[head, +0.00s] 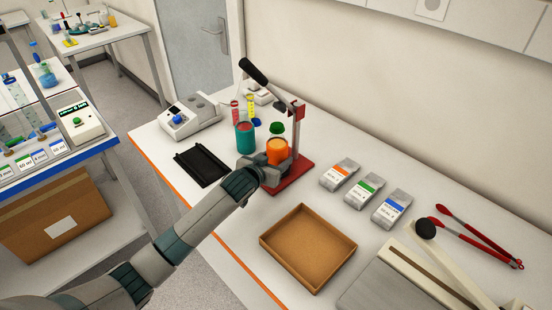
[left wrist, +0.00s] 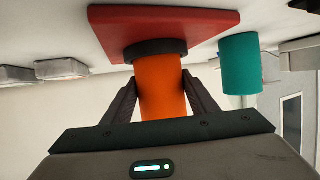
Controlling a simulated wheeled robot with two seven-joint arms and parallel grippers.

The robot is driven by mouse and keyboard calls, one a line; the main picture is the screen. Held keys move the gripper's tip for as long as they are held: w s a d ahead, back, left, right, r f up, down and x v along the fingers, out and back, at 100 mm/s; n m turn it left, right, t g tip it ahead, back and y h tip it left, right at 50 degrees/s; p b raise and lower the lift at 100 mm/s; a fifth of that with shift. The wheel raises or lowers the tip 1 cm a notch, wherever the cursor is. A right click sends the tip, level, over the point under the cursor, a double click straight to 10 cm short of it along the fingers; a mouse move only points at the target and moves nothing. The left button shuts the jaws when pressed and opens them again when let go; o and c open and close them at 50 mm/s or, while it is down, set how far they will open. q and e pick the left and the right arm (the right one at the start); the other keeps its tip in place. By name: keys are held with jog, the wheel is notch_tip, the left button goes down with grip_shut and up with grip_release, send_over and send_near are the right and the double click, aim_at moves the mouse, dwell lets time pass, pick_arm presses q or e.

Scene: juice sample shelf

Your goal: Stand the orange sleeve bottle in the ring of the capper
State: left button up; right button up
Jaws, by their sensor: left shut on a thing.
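The orange sleeve bottle (head: 277,153) stands upright at the capper's red base (head: 294,178). My left gripper (head: 268,166) is shut on it from the front left. In the left wrist view, which is upside down, the orange bottle (left wrist: 163,88) is between both fingers. Its foot meets the black ring (left wrist: 156,50) on the red base (left wrist: 215,20) and looks to be inside it; exact seating is hidden. The capper's black lever handle (head: 256,71) is raised at the back. My right gripper is not in view.
A teal bottle (head: 245,138) stands just left of the capper. A black rack (head: 202,167), a brown tray (head: 308,246) and three grey labelled packs (head: 366,191) are around. The table between tray and capper is clear.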

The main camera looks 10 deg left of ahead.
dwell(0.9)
pick_arm(q)
jog(key=shift+f, duration=0.25)
dwell(0.4)
jog(key=o, duration=1.3)
jog(key=shift+o, duration=0.3)
jog(key=shift+f, duration=0.1)
jog(key=shift+s, duration=0.1)
